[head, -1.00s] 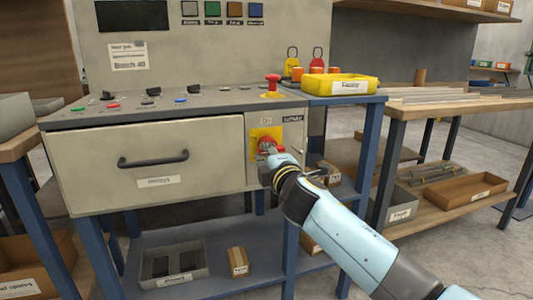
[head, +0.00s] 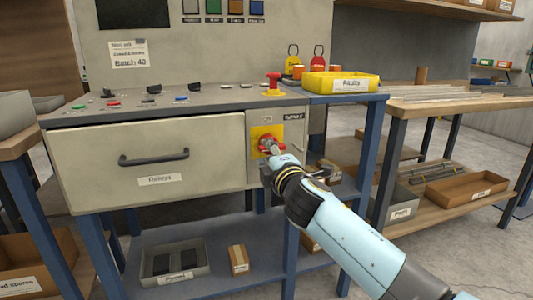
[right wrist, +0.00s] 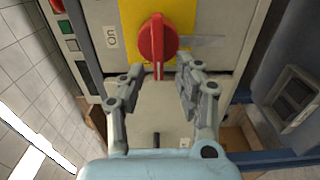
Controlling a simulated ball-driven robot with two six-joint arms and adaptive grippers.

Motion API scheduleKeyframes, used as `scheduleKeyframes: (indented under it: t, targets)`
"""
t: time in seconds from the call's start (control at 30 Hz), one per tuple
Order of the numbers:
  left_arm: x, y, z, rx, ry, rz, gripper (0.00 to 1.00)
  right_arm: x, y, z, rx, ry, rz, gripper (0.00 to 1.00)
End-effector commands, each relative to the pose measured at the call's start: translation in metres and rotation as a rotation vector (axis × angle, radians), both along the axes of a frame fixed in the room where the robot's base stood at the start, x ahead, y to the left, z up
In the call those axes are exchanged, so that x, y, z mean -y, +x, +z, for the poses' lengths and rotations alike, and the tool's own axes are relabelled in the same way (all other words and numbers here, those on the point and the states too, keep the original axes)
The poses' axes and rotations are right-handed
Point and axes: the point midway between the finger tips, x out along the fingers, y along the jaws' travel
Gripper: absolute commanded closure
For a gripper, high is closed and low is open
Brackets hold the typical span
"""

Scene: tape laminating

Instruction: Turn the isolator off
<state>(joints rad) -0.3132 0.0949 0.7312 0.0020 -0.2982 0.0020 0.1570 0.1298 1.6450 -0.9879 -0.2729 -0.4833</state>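The isolator's red rotary handle (head: 266,143) sits on a yellow plate (head: 278,131) at the right of the cabinet front. In the right wrist view the red handle (right wrist: 157,40) fills the upper middle, with its narrow ridge running up and down the picture. An "On" label (right wrist: 111,37) is left of the yellow plate (right wrist: 183,15) there. My right gripper (right wrist: 160,76) is open, one finger on each side of the ridge's lower end, with visible gaps. In the head view the right gripper (head: 272,151) is right at the handle and partly hides it. My left gripper is not in view.
A red mushroom button (head: 273,83) stands on the sloping console above. A yellow tray (head: 341,83) with padlocks behind it stands to the right. A drawer with a dark handle (head: 153,158) is left of the isolator. A blue table leg (head: 367,145) rises at the right.

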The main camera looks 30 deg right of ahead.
Motion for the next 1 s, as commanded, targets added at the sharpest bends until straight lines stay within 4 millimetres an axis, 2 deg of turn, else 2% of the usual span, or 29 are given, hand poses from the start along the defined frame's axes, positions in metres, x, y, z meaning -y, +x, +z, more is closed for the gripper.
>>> scheduleKeyframes:
  t: [0.3, 0.5, 0.67, 1.0]
  targets:
    - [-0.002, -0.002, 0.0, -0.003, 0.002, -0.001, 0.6, -0.017, -0.068, -0.001, -0.003, 0.002, 0.001, 0.66]
    - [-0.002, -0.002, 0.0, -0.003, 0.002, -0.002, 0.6, -0.024, -0.098, -0.001, -0.001, 0.002, 0.001, 0.66]
    - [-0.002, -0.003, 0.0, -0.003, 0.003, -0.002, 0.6, -0.026, -0.106, 0.0, -0.001, 0.0, 0.0, 0.66]
    - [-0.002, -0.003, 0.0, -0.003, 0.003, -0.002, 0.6, -0.026, -0.106, 0.0, -0.001, 0.0, 0.001, 0.66]
